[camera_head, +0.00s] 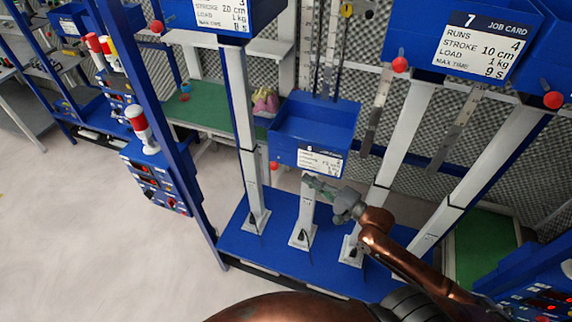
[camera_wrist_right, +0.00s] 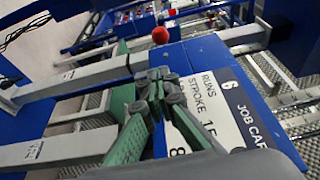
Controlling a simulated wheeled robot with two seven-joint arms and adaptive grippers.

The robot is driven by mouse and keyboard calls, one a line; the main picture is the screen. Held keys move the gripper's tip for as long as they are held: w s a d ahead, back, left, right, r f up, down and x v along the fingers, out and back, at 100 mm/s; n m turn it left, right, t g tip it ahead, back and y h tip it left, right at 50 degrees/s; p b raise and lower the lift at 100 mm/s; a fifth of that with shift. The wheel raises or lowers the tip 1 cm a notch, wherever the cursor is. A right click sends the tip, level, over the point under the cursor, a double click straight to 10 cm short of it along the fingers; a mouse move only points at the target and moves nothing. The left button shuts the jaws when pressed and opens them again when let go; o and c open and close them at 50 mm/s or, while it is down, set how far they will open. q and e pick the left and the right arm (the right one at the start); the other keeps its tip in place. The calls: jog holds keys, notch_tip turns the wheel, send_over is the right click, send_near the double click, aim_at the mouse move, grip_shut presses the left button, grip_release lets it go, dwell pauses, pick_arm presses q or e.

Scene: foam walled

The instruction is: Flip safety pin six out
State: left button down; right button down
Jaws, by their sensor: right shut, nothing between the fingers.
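The blue box of station six (camera_head: 312,125) stands on a white post at the middle, with a white job card (camera_head: 320,160) on its front. The card (camera_wrist_right: 222,95) shows a 6 in the right wrist view. The red ball knob of safety pin six (camera_head: 274,165) sits at the box's lower left corner. It also shows beyond my fingertips in the wrist view (camera_wrist_right: 160,35). My right gripper (camera_head: 309,181) is shut and empty, just below the card and right of the knob, apart from the knob. The pin's shaft is not clear. My left gripper is not in view.
Another blue box (camera_head: 225,15) is at the top. White posts stand on a blue base (camera_head: 285,255). A blue upright (camera_head: 180,130) stands left; open floor (camera_head: 100,240) lies beyond it.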

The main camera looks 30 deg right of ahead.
dwell(0.3)
jog(key=p+x, duration=0.2)
jog(key=x, duration=0.8)
jog(key=shift+a, duration=0.1)
